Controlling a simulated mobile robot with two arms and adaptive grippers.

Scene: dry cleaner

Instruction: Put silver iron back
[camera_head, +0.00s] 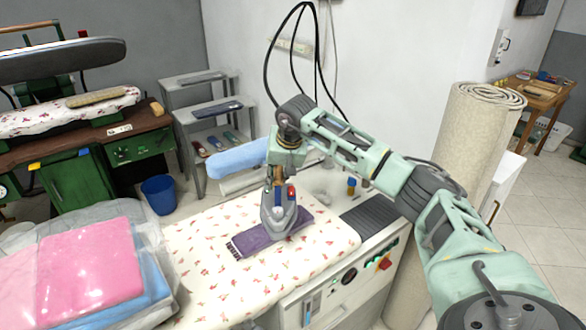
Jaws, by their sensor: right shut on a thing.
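The silver iron (279,215) is at the centre of the head view, over a folded purple cloth (258,236) on the floral ironing table (205,275). My right gripper (277,177) is shut on the iron's top from above. The iron looks roughly upright, with its sole at or just above the cloth; I cannot tell whether they touch. A dark ribbed rest pad (370,219) lies at the table's right end, bare. My left gripper is not in view.
Plastic-wrapped folded clothes, pink on top (90,268), lie at the front left. A blue padded sleeve board (238,158) stands behind the iron. Rolled carpet (470,140) stands at the right. A blue bin (159,194) and grey shelves (213,112) are behind. Black cables hang above.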

